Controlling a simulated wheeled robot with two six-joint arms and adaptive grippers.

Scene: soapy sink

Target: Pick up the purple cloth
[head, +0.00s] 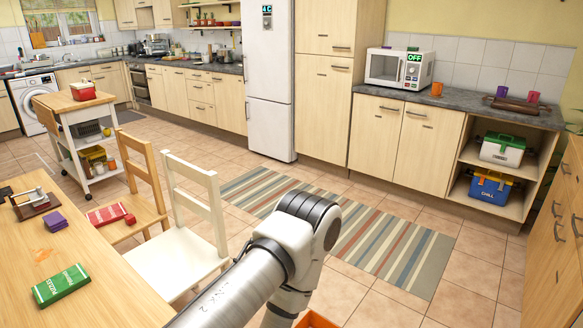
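A small, folded-looking purple cloth (55,221) lies flat on the wooden table (110,302) at the left of the head view. It sits just right of a dark rack-like object and is uncovered. One of my arms shows large at the bottom centre, but no gripper fingers are visible. Neither gripper is in view, so their distance from the cloth does not show.
A green box (61,285) lies on the table in front of the cloth. A striped rug (370,235) lies on open floor.

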